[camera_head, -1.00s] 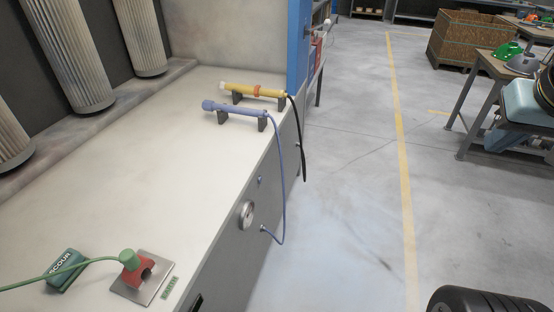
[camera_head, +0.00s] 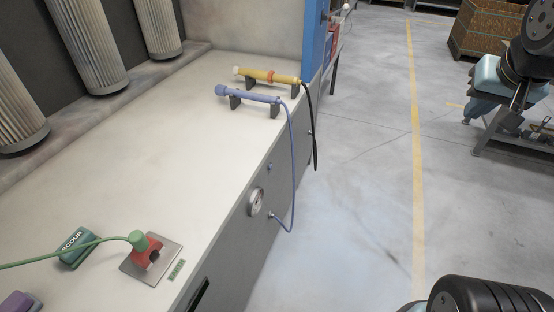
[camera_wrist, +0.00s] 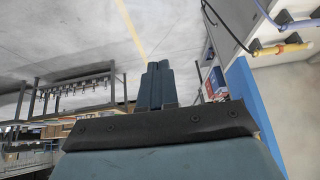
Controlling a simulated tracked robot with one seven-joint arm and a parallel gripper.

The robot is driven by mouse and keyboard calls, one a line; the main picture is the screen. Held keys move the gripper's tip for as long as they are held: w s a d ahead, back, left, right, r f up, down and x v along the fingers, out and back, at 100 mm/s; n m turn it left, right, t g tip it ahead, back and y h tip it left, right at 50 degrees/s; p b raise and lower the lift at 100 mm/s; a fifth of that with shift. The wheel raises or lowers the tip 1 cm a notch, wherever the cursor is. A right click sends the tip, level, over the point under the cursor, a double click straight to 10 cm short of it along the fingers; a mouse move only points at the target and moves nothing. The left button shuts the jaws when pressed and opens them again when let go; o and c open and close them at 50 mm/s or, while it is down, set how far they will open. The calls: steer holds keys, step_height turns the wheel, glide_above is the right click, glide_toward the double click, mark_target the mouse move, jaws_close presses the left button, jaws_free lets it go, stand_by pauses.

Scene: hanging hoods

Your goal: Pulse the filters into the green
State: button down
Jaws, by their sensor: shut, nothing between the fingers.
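Three pale pleated filters hang at the left of the head view: one at the edge (camera_head: 14,105), one beside it (camera_head: 93,55), one farther back (camera_head: 160,28). A blue wand (camera_head: 252,96) and a yellow wand (camera_head: 262,75) with an orange band lie on dark rests on the bench. A round gauge (camera_head: 256,202) sits on the bench front; its reading is too small to tell. My gripper (camera_wrist: 158,85) is shut and empty in the wrist view, over open floor and apart from both wands. The wands also show at that view's upper right.
A pale bench (camera_head: 150,150) fills the left. A green-handled red clamp (camera_head: 146,248) with a cable sits on a metal plate, beside a SCOUR block (camera_head: 76,247). A blue post (camera_head: 314,40) stands at the bench's far end. Open floor (camera_head: 360,190) lies right.

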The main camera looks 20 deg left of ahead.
mark_target(271, 167)
steer(key=w+a+f+m+t+y, duration=0.1)
steer(key=w+a+f+y, duration=0.1)
steer(key=w+a+f, duration=0.65)
steer(key=w+a+f+m+y, duration=0.1)
steer(key=w+a+f, duration=0.5)
steer(key=w+f, duration=0.45)
steer(key=s+a+f+m+y, duration=0.1)
steer(key=a+f+y, duration=0.2)
steer(key=a+f, duration=0.5)
steer(key=s+a+f+m+y, duration=0.2)
steer(key=a+f, duration=0.7)
steer(key=f, duration=0.8)
steer(key=shift+s+a+f+m+y, duration=0.15)
steer(key=shift+a+f+m+y, duration=0.15)
steer(key=shift+y, duration=0.2)
steer(key=a, duration=0.8)
steer(key=shift+w+a, duration=0.35)
steer(key=shift+a, duration=0.05)
steer(key=shift+a+r, duration=0.1)
steer(key=shift+a, duration=0.05)
steer(key=shift+a, duration=0.25)
